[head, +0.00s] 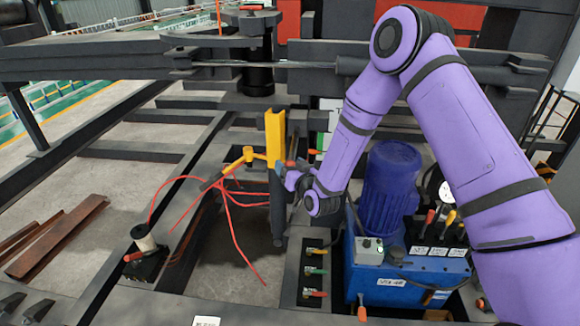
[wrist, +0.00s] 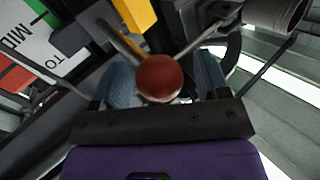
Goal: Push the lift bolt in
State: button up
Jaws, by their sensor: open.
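My gripper (wrist: 165,80) is open, with one grey-blue finger on each side of a dark red ball knob (wrist: 159,77). The knob sits on a thin rod between the fingers; I cannot tell whether either finger touches it. In the head view my gripper (head: 289,176) is beside a dark upright post with a yellow bar (head: 275,137) on its upper part. The yellow bar also shows at the top of the wrist view (wrist: 135,14). No part is clearly identifiable as the lift bolt; whether the knob belongs to it I cannot tell.
A yellow handle (head: 240,160) with loose red cables (head: 232,215) is left of the post. A blue motor (head: 390,185) on a blue pump unit (head: 405,285) stands to the right. Dark beams surround the area.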

aim_at(291, 155)
jog(key=c, duration=1.1)
jog(key=w, duration=0.4)
jog(key=shift+w+d, duration=0.3)
jog(key=shift+r, duration=0.1)
jog(key=o, duration=1.1)
jog(key=shift+w, duration=0.15)
jog(key=shift+d, duration=0.1)
